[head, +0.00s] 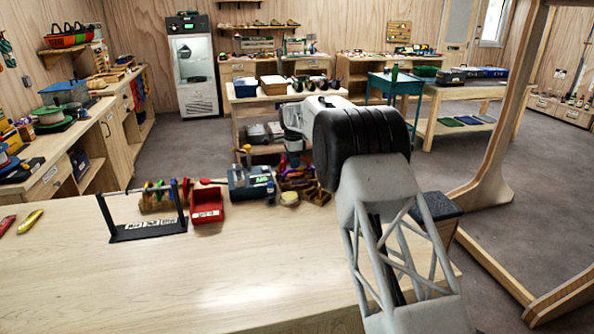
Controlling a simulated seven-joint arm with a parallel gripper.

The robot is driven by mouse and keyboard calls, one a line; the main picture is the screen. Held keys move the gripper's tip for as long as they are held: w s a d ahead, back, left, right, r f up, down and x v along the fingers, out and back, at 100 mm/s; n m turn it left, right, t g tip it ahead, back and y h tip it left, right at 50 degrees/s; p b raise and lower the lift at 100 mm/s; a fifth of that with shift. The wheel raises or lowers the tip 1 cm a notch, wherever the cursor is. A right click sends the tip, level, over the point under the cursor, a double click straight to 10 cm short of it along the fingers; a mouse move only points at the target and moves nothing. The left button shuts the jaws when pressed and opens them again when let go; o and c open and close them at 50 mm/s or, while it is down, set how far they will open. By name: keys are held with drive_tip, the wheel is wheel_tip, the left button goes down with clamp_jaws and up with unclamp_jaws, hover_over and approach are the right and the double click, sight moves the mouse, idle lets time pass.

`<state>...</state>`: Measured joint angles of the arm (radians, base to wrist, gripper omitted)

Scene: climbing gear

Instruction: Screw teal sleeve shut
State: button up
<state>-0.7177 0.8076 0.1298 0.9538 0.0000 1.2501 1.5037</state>
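A black rack (146,226) with two uprights, a crossbar and a labelled base stands on the left part of the wooden bench. Small coloured pieces show around its bar, but I cannot pick out a teal sleeve among them. My arm reaches away from me over the bench's right side. Its pale far end drops toward the clutter at the bench's back edge, where my gripper (295,158) is small and blurred. I cannot make out its fingers or anything held in them.
A red labelled bin (207,206) and a wooden block of coloured-handled tools (155,198) stand by the rack. A blue-grey box (250,184) sits right of the bin. A yellow piece (30,221) lies far left. The bench's front middle (230,275) is clear.

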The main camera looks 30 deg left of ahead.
drive_tip(key=shift+r, duration=1.4)
drive_tip(key=shift+s, duration=0.1)
idle(0.3)
drive_tip(key=shift+s+d, duration=0.35)
drive_tip(key=shift+d, duration=0.1)
drive_tip(key=shift+f, duration=0.1)
drive_tip(key=shift+s+f, duration=0.1)
drive_tip(key=shift+f, duration=1.2)
drive_tip(key=shift+w+a, duration=0.5)
idle(0.5)
